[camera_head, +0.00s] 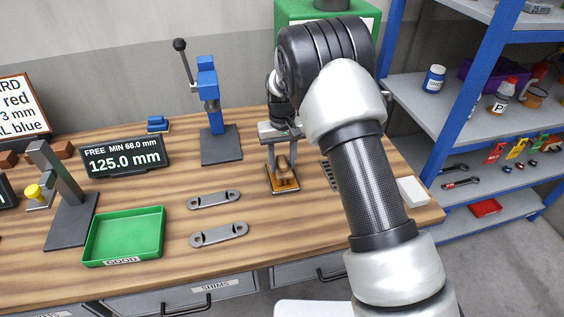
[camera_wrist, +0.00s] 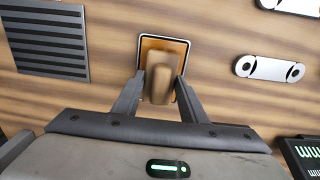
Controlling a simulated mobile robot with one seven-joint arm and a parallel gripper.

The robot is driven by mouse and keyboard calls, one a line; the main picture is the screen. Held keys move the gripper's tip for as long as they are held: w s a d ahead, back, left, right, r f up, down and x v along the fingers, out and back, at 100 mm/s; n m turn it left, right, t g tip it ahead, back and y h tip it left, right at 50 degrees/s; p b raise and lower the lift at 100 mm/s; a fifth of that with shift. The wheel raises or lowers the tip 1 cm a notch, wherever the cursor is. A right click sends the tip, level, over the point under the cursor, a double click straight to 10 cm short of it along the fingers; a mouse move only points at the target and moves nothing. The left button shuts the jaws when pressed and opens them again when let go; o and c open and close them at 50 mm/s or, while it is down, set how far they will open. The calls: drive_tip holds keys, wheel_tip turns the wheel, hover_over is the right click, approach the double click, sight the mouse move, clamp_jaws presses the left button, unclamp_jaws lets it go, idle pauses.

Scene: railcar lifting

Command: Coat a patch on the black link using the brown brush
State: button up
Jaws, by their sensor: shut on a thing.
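My gripper (camera_head: 281,150) points down over the right half of the bench and is shut on the brown brush (camera_head: 283,164). In the wrist view the brush (camera_wrist: 158,75) sits between the two fingers (camera_wrist: 159,88). Under it is a small pale-rimmed tray with an orange-brown inside (camera_head: 293,188); whether the brush touches it, I cannot tell. Two flat links with a hole at each end lie on the bench: an upper link (camera_head: 214,199) and a lower link (camera_head: 219,234). Both look grey here, and neither is plainly black. One link also shows in the wrist view (camera_wrist: 269,68).
A green tray (camera_head: 125,236) marked GOOD lies left of the links. A blue lever press (camera_head: 208,95) stands behind them, by a display (camera_head: 124,155) reading 125.0 mm. A dark slotted plate (camera_wrist: 46,42) lies beside the orange tray. Blue-framed shelves (camera_head: 470,110) stand at right.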

sight(282, 160)
drive_tip(key=shift+r+p, duration=1.45)
drive_tip(key=shift+r, duration=1.8)
